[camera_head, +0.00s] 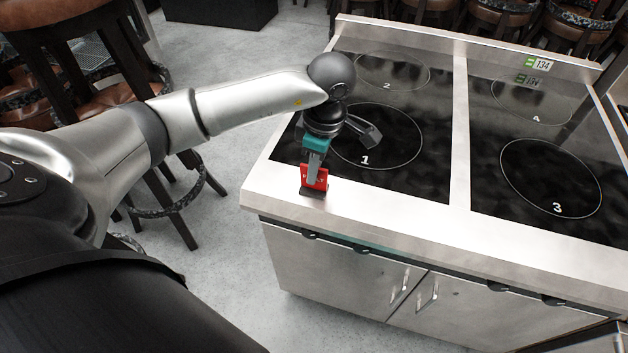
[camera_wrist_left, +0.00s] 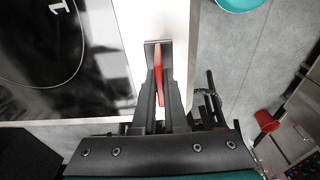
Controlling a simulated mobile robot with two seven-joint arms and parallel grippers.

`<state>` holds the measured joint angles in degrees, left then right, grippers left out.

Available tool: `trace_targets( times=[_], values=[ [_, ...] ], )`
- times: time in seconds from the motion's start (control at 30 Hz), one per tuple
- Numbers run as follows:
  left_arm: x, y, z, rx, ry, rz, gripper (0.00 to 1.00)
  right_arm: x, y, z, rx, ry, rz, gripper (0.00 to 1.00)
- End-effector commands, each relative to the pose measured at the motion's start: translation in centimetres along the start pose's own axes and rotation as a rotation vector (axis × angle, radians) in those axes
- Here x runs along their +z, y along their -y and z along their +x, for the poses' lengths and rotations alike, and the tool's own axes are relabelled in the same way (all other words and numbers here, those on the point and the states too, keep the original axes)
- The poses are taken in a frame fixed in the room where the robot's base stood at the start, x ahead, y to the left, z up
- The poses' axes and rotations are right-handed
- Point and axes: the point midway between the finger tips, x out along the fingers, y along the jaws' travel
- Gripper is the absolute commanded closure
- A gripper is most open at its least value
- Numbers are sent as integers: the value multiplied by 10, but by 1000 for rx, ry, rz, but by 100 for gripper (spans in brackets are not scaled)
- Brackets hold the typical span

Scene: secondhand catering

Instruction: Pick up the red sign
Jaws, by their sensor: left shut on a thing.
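The red sign (camera_head: 321,180) stands on a dark base at the front left corner of the stove's steel rim. My left gripper (camera_head: 314,180) comes down over it from above, with its fingers at the sign. In the left wrist view, the sign (camera_wrist_left: 158,72) shows edge-on between the two fingers of my left gripper (camera_wrist_left: 159,88), which is shut on it. The sign's dark base (camera_wrist_left: 158,43) shows just past the fingertips. I cannot tell whether the base still touches the rim. My right gripper is not in view.
The stove (camera_head: 455,110) has a black glass top with numbered rings and a raised back edge. Round stools (camera_head: 190,190) stand to its left, and more stools (camera_head: 500,20) stand behind it. Grey floor is open left of the stove.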

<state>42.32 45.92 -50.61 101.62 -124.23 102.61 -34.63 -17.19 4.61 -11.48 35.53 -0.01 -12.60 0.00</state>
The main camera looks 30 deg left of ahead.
Motion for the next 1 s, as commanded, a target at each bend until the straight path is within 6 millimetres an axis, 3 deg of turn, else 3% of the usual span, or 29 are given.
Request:
trace_targets(
  times=[0.7, 0.87, 1.0],
  values=[
    [0, 0, -2, 1, 0, 0, 100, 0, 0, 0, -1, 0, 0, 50],
    [-2, -1, -14, 3, 1, -1, 100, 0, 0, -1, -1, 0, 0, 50],
    [-5, -2, -38, 6, 2, -1, 100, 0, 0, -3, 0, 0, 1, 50]
  ],
)
